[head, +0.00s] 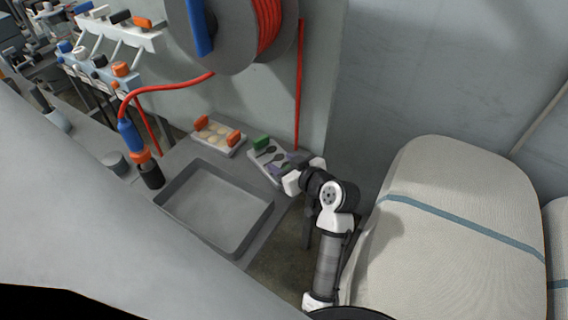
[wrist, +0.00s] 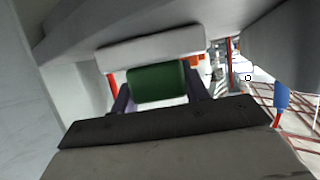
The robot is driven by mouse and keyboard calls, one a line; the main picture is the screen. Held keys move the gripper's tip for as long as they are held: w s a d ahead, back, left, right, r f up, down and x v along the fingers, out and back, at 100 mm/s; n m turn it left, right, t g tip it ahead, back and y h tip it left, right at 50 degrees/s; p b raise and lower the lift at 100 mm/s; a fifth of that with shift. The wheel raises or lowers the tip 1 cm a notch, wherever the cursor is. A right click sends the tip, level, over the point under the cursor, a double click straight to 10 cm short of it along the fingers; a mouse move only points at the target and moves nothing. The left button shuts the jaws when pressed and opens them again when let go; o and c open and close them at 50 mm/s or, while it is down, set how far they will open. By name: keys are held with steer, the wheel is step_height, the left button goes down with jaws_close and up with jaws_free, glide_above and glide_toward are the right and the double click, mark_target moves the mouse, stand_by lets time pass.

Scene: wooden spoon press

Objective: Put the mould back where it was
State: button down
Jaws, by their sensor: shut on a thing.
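The mould (head: 264,165) is a pale grey plate with dark spoon-shaped hollows and a green handle (head: 261,142) at its far end. In the head view it is at the right end of the bench, by the wall. My gripper (head: 291,172) is at its near right end. In the wrist view a green handle (wrist: 156,82) lies between the two dark fingers of my gripper (wrist: 158,92), which is shut on it. My gripper hides the mould's near end in the head view. I cannot tell whether the mould rests on the bench or is slightly raised.
A second mould (head: 218,137) with orange handles and pale spoon shapes lies to the left. An empty grey tray (head: 252,249) is in front. A red hose (head: 299,90) hangs along the wall. A big pale sack (head: 455,265) with a blue stripe stands right of my arm.

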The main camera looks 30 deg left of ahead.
steer(key=c, duration=0.7)
jaws_free()
steer(key=shift+d+r, duration=0.15)
steer(key=shift+d, duration=0.05)
steer(key=b+v, duration=0.1)
steer(key=v, duration=1)
steer(key=shift+s+d+r, duration=0.15)
steer(key=shift+s+d, duration=0.05)
steer(key=shift+d, duration=0.05)
